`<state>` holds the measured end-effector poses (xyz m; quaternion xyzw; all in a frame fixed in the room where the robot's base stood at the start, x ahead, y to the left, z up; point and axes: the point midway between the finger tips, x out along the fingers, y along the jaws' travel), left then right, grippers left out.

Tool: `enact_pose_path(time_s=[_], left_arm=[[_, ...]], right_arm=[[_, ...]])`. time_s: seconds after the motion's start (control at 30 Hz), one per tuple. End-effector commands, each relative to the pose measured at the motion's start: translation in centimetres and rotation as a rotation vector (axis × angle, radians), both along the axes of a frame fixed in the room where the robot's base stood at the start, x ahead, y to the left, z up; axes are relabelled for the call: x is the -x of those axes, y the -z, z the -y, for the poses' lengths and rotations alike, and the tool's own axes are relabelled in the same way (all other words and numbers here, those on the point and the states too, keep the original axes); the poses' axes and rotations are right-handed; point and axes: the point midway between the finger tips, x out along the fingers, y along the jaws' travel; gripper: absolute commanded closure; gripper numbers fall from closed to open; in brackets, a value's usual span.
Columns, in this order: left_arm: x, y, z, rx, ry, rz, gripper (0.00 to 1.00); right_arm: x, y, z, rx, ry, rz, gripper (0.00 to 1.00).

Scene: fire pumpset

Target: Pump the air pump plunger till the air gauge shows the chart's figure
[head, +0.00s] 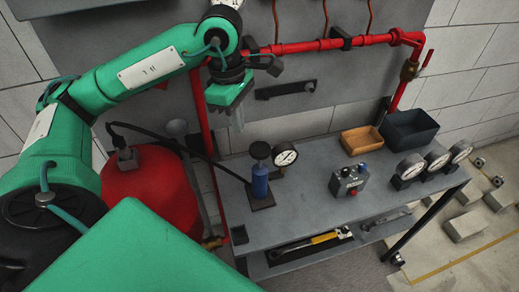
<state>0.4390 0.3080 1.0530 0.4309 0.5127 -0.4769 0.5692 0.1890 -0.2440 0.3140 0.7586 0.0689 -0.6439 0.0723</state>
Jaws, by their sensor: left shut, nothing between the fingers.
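The air pump is a blue cylinder (260,187) on a dark base plate on the grey bench. Its plunger has a dark round knob (260,150) on top. A white-faced gauge (285,156) stands just right of the pump; its reading is too small to tell. My left gripper (238,122) points down, shut and empty, above and left of the plunger knob, apart from it. No chart can be made out. My right gripper is not in view.
On the bench (300,217) stand a grey box with knobs (348,181), several gauges (437,160), a wooden tray (361,140) and a dark bin (408,129). A red pipe (330,44) runs behind. A red tank (150,190) stands left, with a black hose.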

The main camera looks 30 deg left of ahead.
Motion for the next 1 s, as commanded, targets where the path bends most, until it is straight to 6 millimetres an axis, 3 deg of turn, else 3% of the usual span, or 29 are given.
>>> enact_pose_path(time_s=[0.13, 0.33, 1.0], left_arm=[[0.1, -3.4, -0.4, 0.002, 0.0, 0.004, 1.0], [0.2, -5.9, -0.8, 0.003, 0.0, 0.002, 1.0], [0.3, -6.6, -0.9, 0.003, 0.0, 0.001, 1.0]], right_arm=[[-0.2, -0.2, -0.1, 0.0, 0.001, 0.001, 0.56], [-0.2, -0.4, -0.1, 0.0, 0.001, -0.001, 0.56], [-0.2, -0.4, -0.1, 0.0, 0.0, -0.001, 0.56]])
